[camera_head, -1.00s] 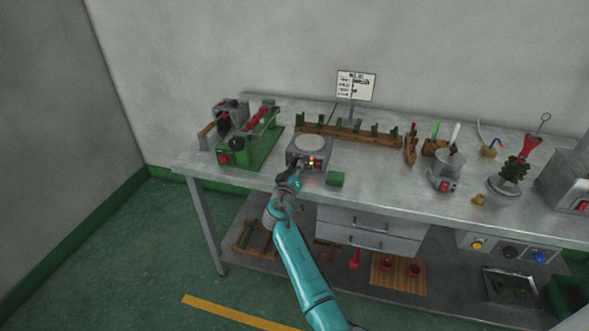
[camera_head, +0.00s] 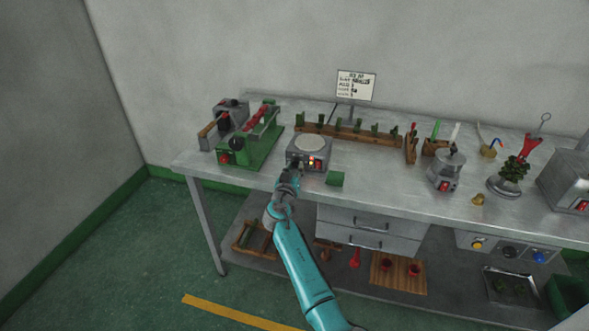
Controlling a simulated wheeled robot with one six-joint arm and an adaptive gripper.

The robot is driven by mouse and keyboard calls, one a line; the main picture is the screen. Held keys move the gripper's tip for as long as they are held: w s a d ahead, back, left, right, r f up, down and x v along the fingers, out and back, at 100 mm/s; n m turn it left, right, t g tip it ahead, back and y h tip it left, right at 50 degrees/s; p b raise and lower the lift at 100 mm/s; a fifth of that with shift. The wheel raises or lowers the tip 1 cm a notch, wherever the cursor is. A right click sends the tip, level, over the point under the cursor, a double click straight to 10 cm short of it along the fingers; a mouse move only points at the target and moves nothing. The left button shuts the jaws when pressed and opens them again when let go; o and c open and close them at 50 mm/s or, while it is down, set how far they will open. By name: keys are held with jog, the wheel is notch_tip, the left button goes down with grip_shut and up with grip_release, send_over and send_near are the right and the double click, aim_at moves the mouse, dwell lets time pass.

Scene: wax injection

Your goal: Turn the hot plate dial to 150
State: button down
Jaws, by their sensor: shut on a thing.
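The hot plate (camera_head: 297,147) is a grey box with a round pale top, standing near the front left of the metal table. Small coloured marks and a red part show on its front panel (camera_head: 316,162). My gripper (camera_head: 294,167) is at the left part of that front panel. It is shut on the hot plate dial, which is mostly hidden behind the fingers. The dial's setting cannot be read at this size.
A green block (camera_head: 336,178) sits close to the right of my gripper. A green machine (camera_head: 250,146) stands left of the hot plate, and a wooden rack (camera_head: 355,132) lies behind. A drawer unit (camera_head: 368,228) hangs below the table (camera_head: 400,187).

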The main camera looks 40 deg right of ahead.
jog(key=shift+f, duration=0.15)
jog(key=c, duration=0.8)
grip_release()
jog(key=shift+c, duration=0.2)
jog(key=v, duration=1.2)
